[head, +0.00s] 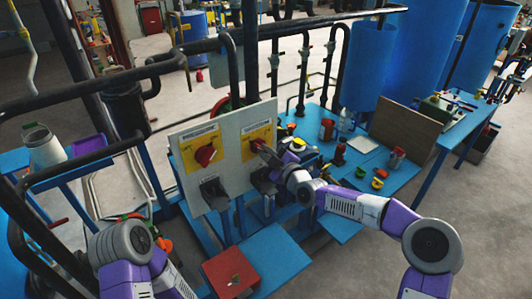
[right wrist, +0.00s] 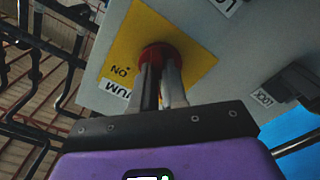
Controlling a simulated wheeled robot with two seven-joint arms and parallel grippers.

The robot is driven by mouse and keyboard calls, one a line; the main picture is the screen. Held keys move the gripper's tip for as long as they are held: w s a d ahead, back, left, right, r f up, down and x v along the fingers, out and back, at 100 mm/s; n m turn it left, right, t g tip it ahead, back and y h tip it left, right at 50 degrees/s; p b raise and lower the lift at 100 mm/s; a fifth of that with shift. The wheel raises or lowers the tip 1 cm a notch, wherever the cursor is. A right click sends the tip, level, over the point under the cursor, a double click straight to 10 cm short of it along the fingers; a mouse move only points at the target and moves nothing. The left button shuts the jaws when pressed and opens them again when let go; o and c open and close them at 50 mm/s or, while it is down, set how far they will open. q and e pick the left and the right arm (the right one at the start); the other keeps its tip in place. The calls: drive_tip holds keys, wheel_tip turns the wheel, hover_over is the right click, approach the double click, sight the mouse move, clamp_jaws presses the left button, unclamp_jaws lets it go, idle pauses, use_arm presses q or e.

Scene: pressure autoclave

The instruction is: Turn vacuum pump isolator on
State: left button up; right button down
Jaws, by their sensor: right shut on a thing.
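A grey-white panel (head: 226,129) carries two yellow isolator plates with red rotary knobs. The left isolator knob (head: 205,155) is free and sits turned at a slant. My right gripper (head: 264,151) is at the right isolator's yellow plate (head: 256,136). In the right wrist view, my right gripper (right wrist: 161,75) is shut on the red knob (right wrist: 158,50), with a finger on each side. The yellow plate there (right wrist: 181,38) reads "ON", and part of a label ending in "UUM" shows. The fingers partly hide the knob. My left arm is at lower left, its gripper out of view.
Black padlock-like fittings (head: 214,192) hang below the isolators. A blue table (head: 375,165) with bottles and small parts stands at right. A red box (head: 229,273) sits on a blue surface in front. Dark pipes (head: 105,98) cross the left side.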

drive_tip(key=shift+s+a+m+b, duration=0.1)
drive_tip(key=shift+m+b, duration=4.85)
drive_tip(key=shift+m, duration=3.95)
drive_tip(key=c, duration=1.2)
unclamp_jaws()
drive_tip(key=shift+o, duration=0.2)
drive_tip(key=v, duration=0.7)
drive_tip(key=shift+s, duration=0.2)
